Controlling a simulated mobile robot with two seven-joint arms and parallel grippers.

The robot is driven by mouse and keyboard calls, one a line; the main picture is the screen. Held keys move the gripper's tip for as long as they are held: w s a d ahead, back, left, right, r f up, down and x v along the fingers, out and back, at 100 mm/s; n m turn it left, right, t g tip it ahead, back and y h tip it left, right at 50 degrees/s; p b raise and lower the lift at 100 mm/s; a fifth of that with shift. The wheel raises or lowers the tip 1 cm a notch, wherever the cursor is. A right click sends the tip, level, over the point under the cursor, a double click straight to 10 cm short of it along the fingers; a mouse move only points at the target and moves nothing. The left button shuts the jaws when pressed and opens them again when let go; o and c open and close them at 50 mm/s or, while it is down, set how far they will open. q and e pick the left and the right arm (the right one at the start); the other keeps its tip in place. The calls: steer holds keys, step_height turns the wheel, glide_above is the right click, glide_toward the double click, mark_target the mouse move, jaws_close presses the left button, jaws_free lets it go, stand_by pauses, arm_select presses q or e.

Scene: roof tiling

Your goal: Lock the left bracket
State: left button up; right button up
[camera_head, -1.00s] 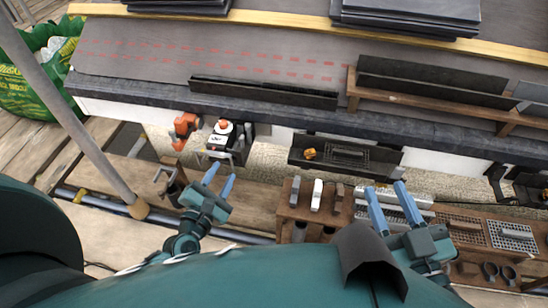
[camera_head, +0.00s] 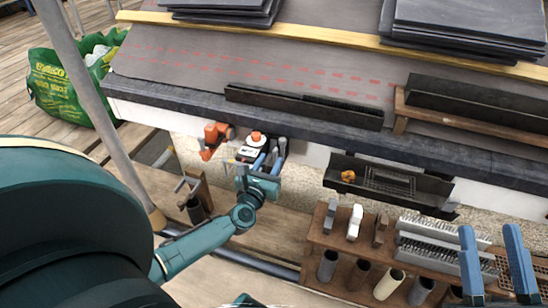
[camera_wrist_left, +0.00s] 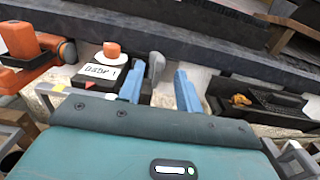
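The left bracket seems to be the dark fitting (camera_head: 272,152) on the white wall under the roof edge, though my gripper partly hides it. Beside it is a white-topped black device (camera_head: 251,152) with an orange knob, also in the left wrist view (camera_wrist_left: 97,73). A grey rounded lever (camera_wrist_left: 155,66) stands beyond the fingers in the left wrist view, in the gap between them. My left gripper (camera_head: 266,163) is open, its blue fingers pointing at the fitting; contact cannot be told. My right gripper (camera_head: 496,264) is open and empty over the bench at right.
An orange tool (camera_head: 214,138) hangs left of the device. A black tray (camera_head: 392,190) with a small orange item is at right. A wooden bench (camera_head: 318,240) holds several tools and tubes. A grey pole (camera_head: 95,110) stands left. Black gutter pieces (camera_head: 300,105) lie on the roof.

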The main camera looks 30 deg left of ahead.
mark_target(274, 154)
arm_select(q)
steer(key=x, duration=0.3)
steer(key=shift+w+b, duration=0.25)
steer(key=shift+b, duration=0.05)
steer(key=shift+w+a, duration=0.15)
steer(key=shift+w, duration=0.05)
arm_select(e)
steer(key=shift+r+n+y, duration=0.6)
steer(key=shift+r+n, duration=0.1)
steer(key=shift+r, duration=0.05)
arm_select(q)
steer(key=shift+c, duration=0.4)
jaws_close()
